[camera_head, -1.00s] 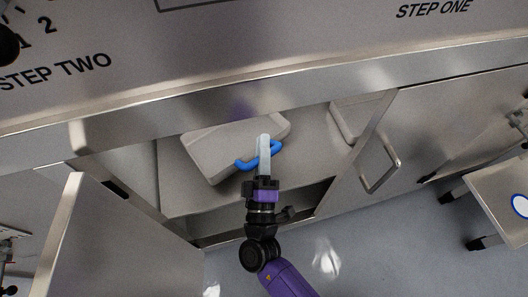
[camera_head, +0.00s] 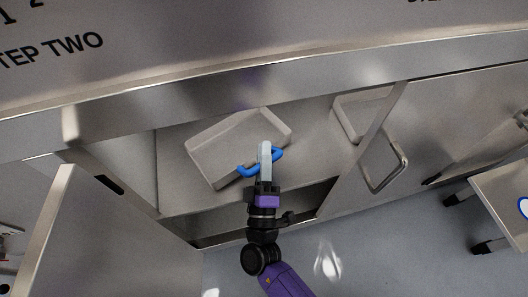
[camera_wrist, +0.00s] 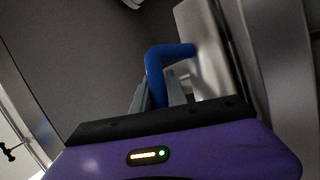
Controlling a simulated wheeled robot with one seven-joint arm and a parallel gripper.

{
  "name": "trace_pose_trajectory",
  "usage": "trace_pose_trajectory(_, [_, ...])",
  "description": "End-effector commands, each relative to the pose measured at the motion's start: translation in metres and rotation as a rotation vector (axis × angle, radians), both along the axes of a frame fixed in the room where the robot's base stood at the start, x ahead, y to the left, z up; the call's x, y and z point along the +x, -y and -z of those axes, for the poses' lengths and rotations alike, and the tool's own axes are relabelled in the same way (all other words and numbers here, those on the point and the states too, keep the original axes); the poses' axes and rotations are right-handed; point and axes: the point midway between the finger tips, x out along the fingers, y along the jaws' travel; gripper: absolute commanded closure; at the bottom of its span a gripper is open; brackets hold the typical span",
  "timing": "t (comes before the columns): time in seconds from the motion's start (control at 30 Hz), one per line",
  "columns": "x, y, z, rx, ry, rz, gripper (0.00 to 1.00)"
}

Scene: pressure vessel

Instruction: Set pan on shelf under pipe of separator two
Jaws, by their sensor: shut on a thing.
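A grey metal pan (camera_head: 238,145) with a blue handle (camera_head: 247,170) sits inside an open cabinet, tilted in the picture, over the cabinet's shelf (camera_head: 185,200). My gripper (camera_head: 265,152) is shut on the blue handle at the pan's near side. In the wrist view the blue handle (camera_wrist: 168,62) stands between the fingers, with part of a metal surface beyond it. Whether the pan's underside touches the shelf cannot be told. No separator pipe can be made out.
A second grey metal pan (camera_head: 358,112) lies at the right inside the cabinet, partly behind a door with a bar handle (camera_head: 384,162). Another door (camera_head: 100,235) stands open at left. A small metal stand (camera_head: 500,205) is at far right. Floor shows at bottom centre.

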Motion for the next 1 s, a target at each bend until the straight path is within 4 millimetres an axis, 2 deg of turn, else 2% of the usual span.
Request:
trace_pose_trajectory(0.1, [0.000,0.000,0.002,0.003,0.003,0.001,1.00])
trace_pose_trajectory(0.13, [0.000,0.000,0.002,0.000,0.000,0.000,0.76])
trace_pose_trajectory(0.2, [0.000,0.000,0.002,0.000,0.000,0.000,0.63])
trace_pose_trajectory(0.23, [0.000,0.000,0.002,0.000,0.000,0.000,0.60])
trace_pose_trajectory(0.57, [0.000,0.000,0.000,0.000,0.000,0.000,0.60])
trace_pose_trajectory(0.77, [0.000,0.000,-0.013,0.001,-0.001,-0.001,0.60])
trace_pose_trajectory(0.83, [-0.014,0.000,-0.001,-0.002,-0.002,-0.003,0.60])
trace_pose_trajectory(1.0, [-0.049,0.000,0.013,-0.001,-0.002,-0.003,0.60])
